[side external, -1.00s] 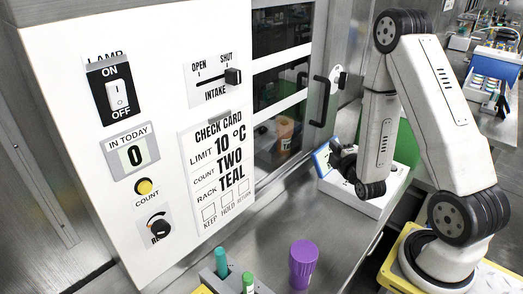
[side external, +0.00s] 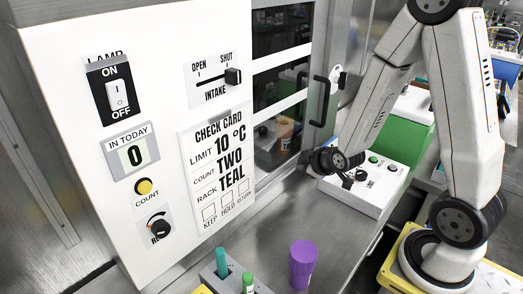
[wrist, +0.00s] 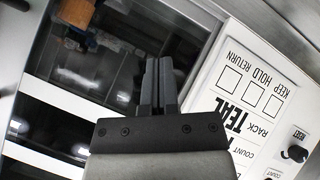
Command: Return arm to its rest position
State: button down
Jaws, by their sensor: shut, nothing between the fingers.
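My gripper (wrist: 159,84) shows in the wrist view with its two dark fingers together and nothing between them. It hangs in front of the dark glass door (wrist: 65,70) and beside the white check card (wrist: 245,85). In the side external view my arm is bent, with the upper joint high at the top edge and the wrist low, near the white box with buttons. The fingers are hard to make out there, hidden by or merged with the dark wrist.
The white button box (side external: 372,190) stands close by my wrist. A door handle (side external: 322,102) juts out from the cabinet. A purple cup (side external: 302,264) and a rack with teal (side external: 221,262) and green (side external: 248,283) capped tubes stand in front. The steel counter (side external: 262,222) between them is bare.

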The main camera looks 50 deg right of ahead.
jog(key=s+a+r+m+g+y, duration=0.2)
jog(key=s+a+m+g, duration=0.3)
jog(key=s+a+g, duration=0.2)
jog(key=s+a, duration=0.1)
jog(key=a, duration=0.1)
jog(key=shift+s+a+r+y, duration=0.25)
jog(key=shift+a+r+y, duration=0.15)
